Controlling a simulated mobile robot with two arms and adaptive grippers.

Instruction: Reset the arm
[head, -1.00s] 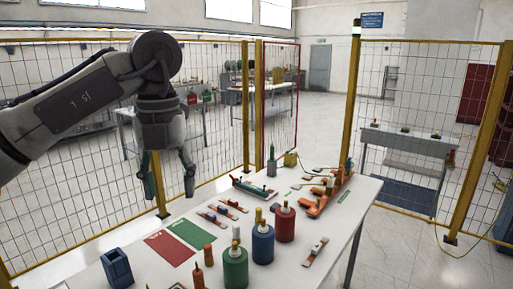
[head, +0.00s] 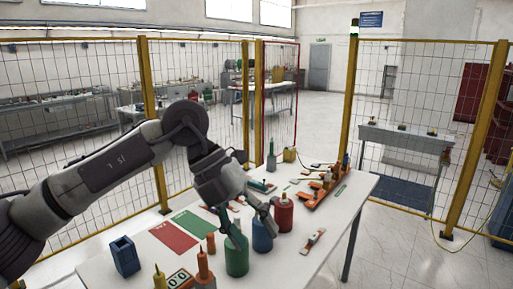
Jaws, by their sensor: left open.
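My left arm reaches in from the left, and my left gripper (head: 252,228) points down over the white table (head: 335,222). It is open and I see nothing held between its fingers. In the picture its fingers overlap the green cylinder (head: 237,262) and the blue cylinder (head: 262,241); I cannot tell whether they touch. A red cylinder (head: 284,217) stands just to the right. The gripper hides part of the table and small parts behind it. My right gripper is not in view.
A red card (head: 172,237) and a green card (head: 196,222) lie left of the gripper. A blue open box (head: 124,256) stands at the left. An orange fixture (head: 322,194) is at the table's right. Yellow-framed mesh fences (head: 404,120) stand behind.

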